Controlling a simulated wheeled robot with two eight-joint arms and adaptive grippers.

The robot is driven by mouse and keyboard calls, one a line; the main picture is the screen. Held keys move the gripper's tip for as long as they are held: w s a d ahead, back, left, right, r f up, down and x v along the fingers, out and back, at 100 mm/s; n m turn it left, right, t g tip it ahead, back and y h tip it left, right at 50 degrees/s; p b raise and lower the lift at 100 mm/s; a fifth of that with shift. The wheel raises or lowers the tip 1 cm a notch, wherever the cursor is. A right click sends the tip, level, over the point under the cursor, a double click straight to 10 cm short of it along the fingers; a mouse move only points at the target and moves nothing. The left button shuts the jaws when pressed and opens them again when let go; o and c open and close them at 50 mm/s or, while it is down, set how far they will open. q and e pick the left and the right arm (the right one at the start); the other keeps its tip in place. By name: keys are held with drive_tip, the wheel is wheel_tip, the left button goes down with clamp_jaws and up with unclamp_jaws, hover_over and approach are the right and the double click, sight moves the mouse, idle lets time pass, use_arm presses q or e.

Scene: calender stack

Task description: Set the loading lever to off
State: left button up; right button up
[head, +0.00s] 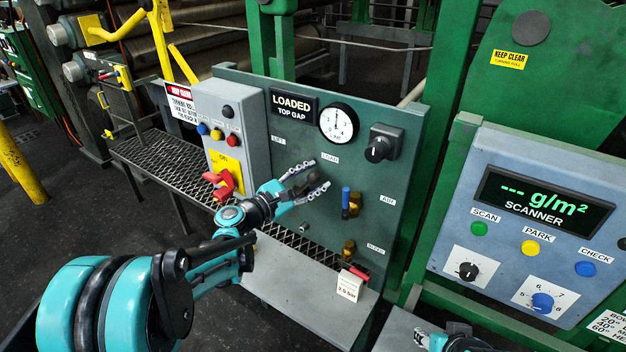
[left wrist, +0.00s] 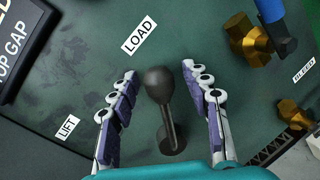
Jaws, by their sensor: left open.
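The loading lever (left wrist: 160,88) is a dark rod with a round knob, rising from a round pivot on the green panel (left wrist: 235,125). In the left wrist view its knob leans towards the LOAD label (left wrist: 139,36); the LIFT label (left wrist: 67,128) is to the left. My left gripper (head: 320,172) is open at the panel, its fingers on either side of the lever with gaps visible in the left wrist view (left wrist: 160,80). In the head view the gripper largely hides the lever. No off label is readable. My right gripper (head: 428,338) shows partly at the bottom edge.
A LOADED TOP GAP sign (head: 293,105), a gauge (head: 339,123) and a black knob (head: 377,149) are above. A blue-handled brass valve (head: 346,202) is right of my left gripper. A grey box with red handle (head: 238,130) is left; a scanner console (head: 532,220) stands right.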

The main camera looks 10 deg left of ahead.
use_arm(q)
clamp_jaws()
drive_tip(key=shift+a+r, duration=0.1)
drive_tip(key=shift+w+a+r+n+t, duration=0.2)
drive_tip(key=shift+a+n, duration=0.25)
drive_tip(key=shift+n, duration=0.15)
drive_tip(key=shift+w+a+r+n+t, duration=0.1)
drive_tip(key=shift+w+a+r+n, duration=0.15)
drive_tip(key=shift+a+n, duration=0.3)
drive_tip(key=shift+w+a+r+n+t, duration=0.1)
drive_tip(key=shift+w+a+r+n, duration=0.1)
drive_tip(key=shift+a+n, duration=0.35)
drive_tip(key=shift+w+a+r+n+t, duration=0.2)
drive_tip(key=shift+w+a+n, duration=0.1)
drive_tip(key=shift+a+n, duration=0.5)
drive_tip(key=shift+w+a+r+n+t, duration=0.1)
drive_tip(key=shift+w+a+n+t, duration=0.25)
drive_tip(key=shift+n, duration=0.75)
drive_tip(key=shift+s+a, duration=0.1)
